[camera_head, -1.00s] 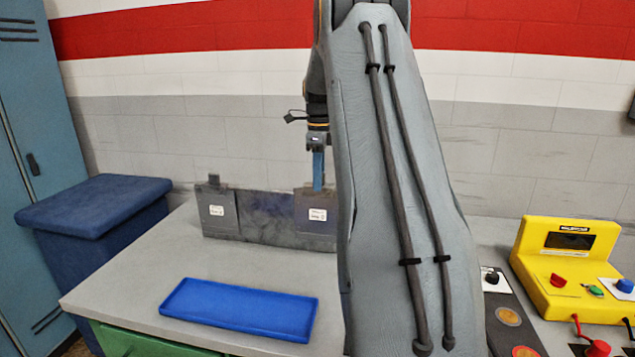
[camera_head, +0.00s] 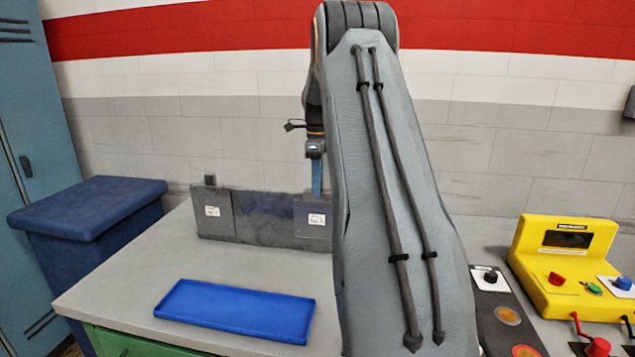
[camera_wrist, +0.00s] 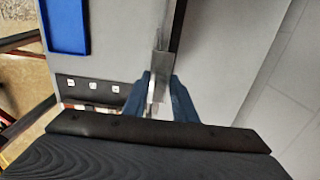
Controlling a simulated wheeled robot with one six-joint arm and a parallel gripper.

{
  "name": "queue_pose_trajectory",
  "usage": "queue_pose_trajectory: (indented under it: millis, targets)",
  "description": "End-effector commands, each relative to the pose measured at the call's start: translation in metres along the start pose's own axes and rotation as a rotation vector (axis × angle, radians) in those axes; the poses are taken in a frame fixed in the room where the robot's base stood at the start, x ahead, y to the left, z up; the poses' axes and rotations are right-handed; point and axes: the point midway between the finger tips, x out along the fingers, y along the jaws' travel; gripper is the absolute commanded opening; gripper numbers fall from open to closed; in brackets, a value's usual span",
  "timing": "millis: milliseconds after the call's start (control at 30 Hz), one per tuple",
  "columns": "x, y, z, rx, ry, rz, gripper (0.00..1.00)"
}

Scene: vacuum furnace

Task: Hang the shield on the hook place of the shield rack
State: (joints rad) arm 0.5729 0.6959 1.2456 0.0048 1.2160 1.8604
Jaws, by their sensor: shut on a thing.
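A dark grey rack-like panel (camera_head: 265,218) stands upright at the back of the bench in the head view. It has a lighter plate with a white label at its left end (camera_head: 212,211) and another at its right end (camera_head: 314,219). My gripper (camera_head: 317,180) points down over the right end, partly hidden by my arm. In the wrist view, its blue fingers (camera_wrist: 158,98) are shut on a thin metal piece (camera_wrist: 161,66), which I take for the shield, seen edge-on. I cannot tell clearly where shield and rack meet, or whether a hook is engaged.
A blue tray (camera_head: 235,310) lies on the bench front left. A yellow control box (camera_head: 570,262) and a dark panel with buttons (camera_head: 505,312) are at the right. A blue bin (camera_head: 90,210) stands left of the bench. The bench between tray and rack is clear.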

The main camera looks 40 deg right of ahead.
Motion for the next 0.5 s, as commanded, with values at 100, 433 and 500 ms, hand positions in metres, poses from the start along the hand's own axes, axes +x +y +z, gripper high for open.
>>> queue_pose_trajectory:
  millis: [100,433,500]
  targets:
    - [0.0008,-0.0003,0.0,0.0,0.0,-0.001,0.0]
    - [0.0009,-0.0003,0.0,0.0,0.0,-0.001,0.37]
    - [0.001,-0.0002,0.0,0.0,0.0,-0.001,0.47]
